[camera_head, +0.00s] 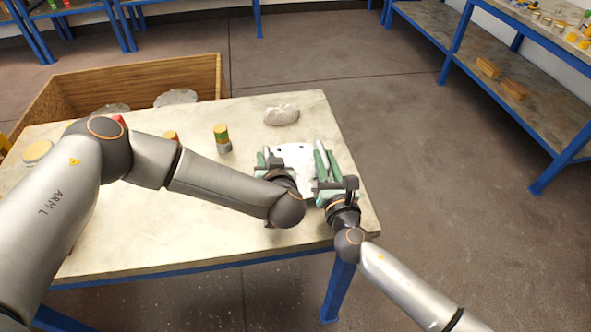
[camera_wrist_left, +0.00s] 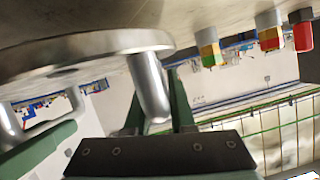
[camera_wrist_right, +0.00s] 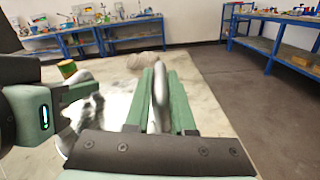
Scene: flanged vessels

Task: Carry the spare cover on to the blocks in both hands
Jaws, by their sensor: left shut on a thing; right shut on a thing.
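The spare cover (camera_head: 295,153) is a pale, shiny disc with upright bar handles, at the right end of the table between my two grippers. Its rim and handles show in the left wrist view (camera_wrist_left: 85,48), where the picture is upside down. My left gripper (camera_head: 267,158) is shut on the handle at the cover's left side. My right gripper (camera_head: 327,160) is shut on the handle at the right, seen between the green fingers in the right wrist view (camera_wrist_right: 158,95). Whether the cover touches the table is unclear. Two wooden blocks (camera_head: 487,67) lie on the lower right shelf.
The pale table (camera_head: 180,240) has a crumpled grey cloth (camera_head: 281,114) behind the cover and a green-and-yellow container (camera_head: 222,138) to its left. A wooden crate (camera_head: 140,85) with grey discs stands behind. Blue-legged shelving (camera_head: 540,185) is at right; the floor between is clear.

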